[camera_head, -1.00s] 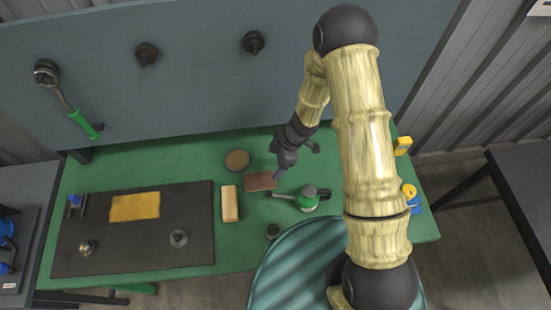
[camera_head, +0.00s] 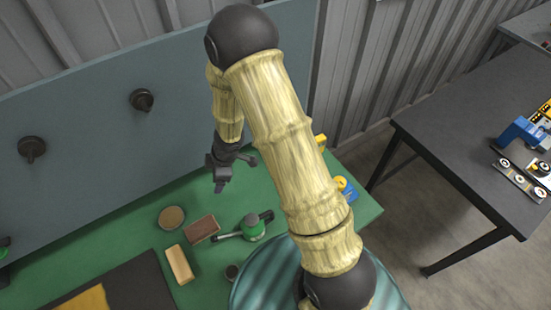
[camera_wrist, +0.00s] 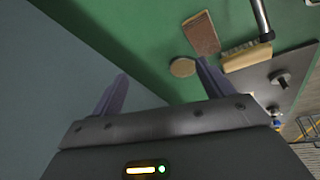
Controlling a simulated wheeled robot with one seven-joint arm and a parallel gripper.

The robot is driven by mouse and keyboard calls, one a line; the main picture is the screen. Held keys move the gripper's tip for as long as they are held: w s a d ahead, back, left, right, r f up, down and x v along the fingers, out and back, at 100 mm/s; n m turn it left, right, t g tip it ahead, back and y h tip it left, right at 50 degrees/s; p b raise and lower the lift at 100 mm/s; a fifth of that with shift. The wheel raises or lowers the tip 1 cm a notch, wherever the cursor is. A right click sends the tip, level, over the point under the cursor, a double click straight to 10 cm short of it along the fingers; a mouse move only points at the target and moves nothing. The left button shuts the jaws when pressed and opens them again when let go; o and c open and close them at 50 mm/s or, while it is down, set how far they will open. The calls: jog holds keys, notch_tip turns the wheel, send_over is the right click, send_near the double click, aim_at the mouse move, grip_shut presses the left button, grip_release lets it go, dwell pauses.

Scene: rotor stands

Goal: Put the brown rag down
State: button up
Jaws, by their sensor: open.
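The brown rag (camera_head: 201,229), a flat brown rectangle, lies on the green bench top between a tan block and a green-headed tool. It also shows in the wrist view (camera_wrist: 201,33), near the top. My gripper (camera_head: 220,187) is above and behind the rag, apart from it. In the wrist view my gripper (camera_wrist: 160,84) has its two fingers spread, with nothing between them.
A round brown disc (camera_head: 171,217), the tan block (camera_head: 180,264) and the green-headed tool (camera_head: 253,228) surround the rag. A dark mat (camera_head: 140,284) lies at lower left. The grey back panel (camera_head: 110,150) rises behind the bench. A dark table (camera_head: 440,140) stands right.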

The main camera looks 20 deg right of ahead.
jog(key=s+d+r+m+t+h, duration=0.2)
jog(key=s+d+r+m+h, duration=0.1)
jog(key=d+r+m, duration=0.8)
jog(key=s+d+r+m, duration=0.2)
jog(key=s+r, duration=0.1)
jog(key=s, duration=0.2)
jog(key=s+d+r+m+g, duration=0.1)
jog(key=s+r+m, duration=0.2)
jog(key=s+r, duration=0.1)
jog(key=shift+s+d+r, duration=0.15)
jog(key=shift+s+d, duration=0.2)
jog(key=shift+s, duration=0.4)
notch_tip(320, 180, down, 11)
jog(key=b, duration=1.1)
jog(key=shift+c, duration=0.5)
